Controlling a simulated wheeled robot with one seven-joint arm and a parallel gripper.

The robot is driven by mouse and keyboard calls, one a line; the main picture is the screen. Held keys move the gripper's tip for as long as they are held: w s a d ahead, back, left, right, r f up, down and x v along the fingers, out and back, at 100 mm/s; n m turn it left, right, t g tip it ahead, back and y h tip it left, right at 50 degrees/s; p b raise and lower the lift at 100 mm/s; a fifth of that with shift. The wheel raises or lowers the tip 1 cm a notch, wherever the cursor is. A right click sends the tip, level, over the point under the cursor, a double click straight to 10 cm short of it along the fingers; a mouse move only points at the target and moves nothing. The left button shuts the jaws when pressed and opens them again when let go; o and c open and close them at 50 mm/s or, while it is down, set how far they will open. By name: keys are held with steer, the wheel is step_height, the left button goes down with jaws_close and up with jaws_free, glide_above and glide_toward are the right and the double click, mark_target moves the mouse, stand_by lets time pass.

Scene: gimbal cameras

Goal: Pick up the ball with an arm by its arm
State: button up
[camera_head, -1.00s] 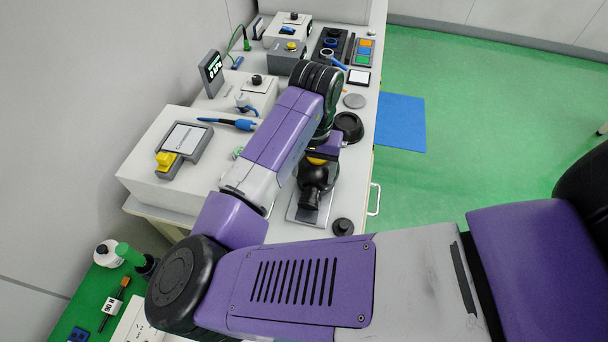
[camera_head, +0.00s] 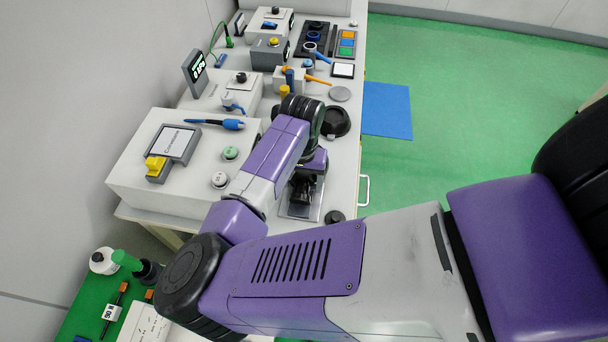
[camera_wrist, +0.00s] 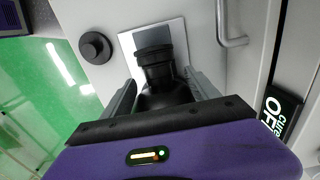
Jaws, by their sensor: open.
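The ball with an arm is a glossy black piece (camera_wrist: 163,68) with a ringed neck, over a silver plate (camera_wrist: 139,40) in the wrist view. Its lower body is partly hidden by my gripper's housing. My gripper (camera_wrist: 158,77) is open, with one grey finger on each side of the black piece. I cannot tell whether either finger touches it. In the head view the black piece (camera_head: 301,192) is partly covered by my arm, over the plate (camera_head: 287,211), and my fingers are hard to make out.
A black knob (camera_wrist: 95,47) stands beside the plate, and a metal handle (camera_wrist: 232,38) lies on the other side in the wrist view. In the head view a white box with a screen (camera_head: 178,139), a black round dish (camera_head: 336,121) and several control boxes crowd the bench.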

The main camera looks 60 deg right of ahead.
jaws_close()
steer(key=shift+r, duration=0.1)
